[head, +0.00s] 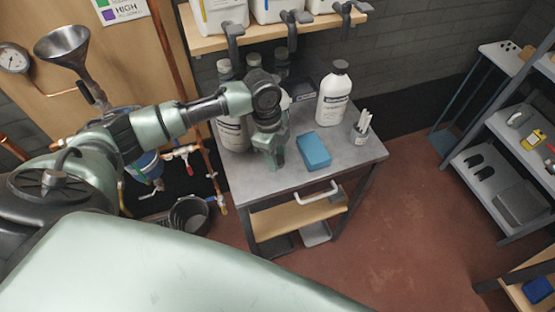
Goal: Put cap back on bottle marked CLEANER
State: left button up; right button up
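A white bottle (333,95) with a dark grey cap and a dark label stands upright at the back of the grey table (350,152). More white bottles (231,132) stand at the table's left back, partly hidden behind my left arm. The label words are too small to read, so I cannot tell which bottle is marked CLEANER. I cannot make out a loose cap. My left gripper (271,158) points down over the table, just left of a blue sponge-like block (314,151). Whether its fingers are open or hold something is unclear. My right gripper is not in view.
A cup of white sticks (361,129) stands at the table's right, and a dark tray (303,89) at the back. A wooden shelf (262,33) with containers and taps overhangs the back. The table's front is clear. A metal rack (500,185) stands at the right.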

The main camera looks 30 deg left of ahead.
pick_arm(q)
grip_shut()
notch_tip(320, 180, up, 28)
jog(key=b, duration=0.1)
jog(key=shift+b, duration=0.4)
dwell(0.4)
